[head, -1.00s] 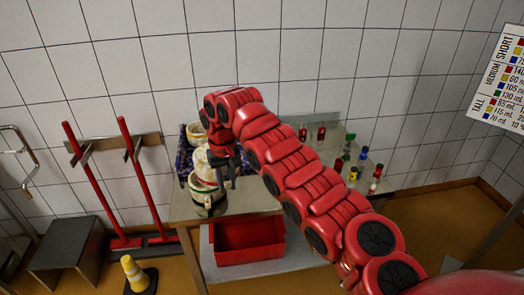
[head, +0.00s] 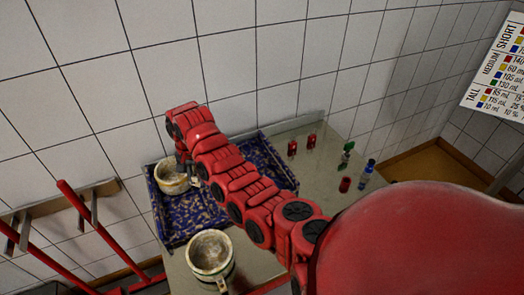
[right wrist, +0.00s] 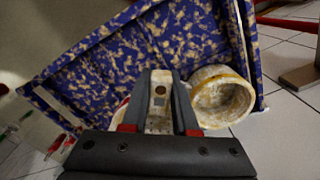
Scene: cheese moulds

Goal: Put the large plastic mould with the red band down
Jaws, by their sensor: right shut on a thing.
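My right gripper (right wrist: 160,100) is shut on the pale, holed handle (right wrist: 160,88) of a mould, seen between its fingers in the right wrist view. A small pale and red edge shows left of the fingers. The rest of the held mould is hidden by the gripper there and by my right arm in the head view. I cannot tell whether it touches the tray. The blue speckled tray (head: 205,232) lies below it. A cream mould with a yellowish band (right wrist: 222,97) stands beside the gripper, in the tray; it also shows in the head view (head: 172,183). My left gripper is out of view.
Another cream mould (head: 211,256) with a handle stands on the table in front of the tray. Several small coloured bottles, such as a blue-capped one (head: 367,172), stand on the table to the right. A tiled wall (head: 250,60) is behind.

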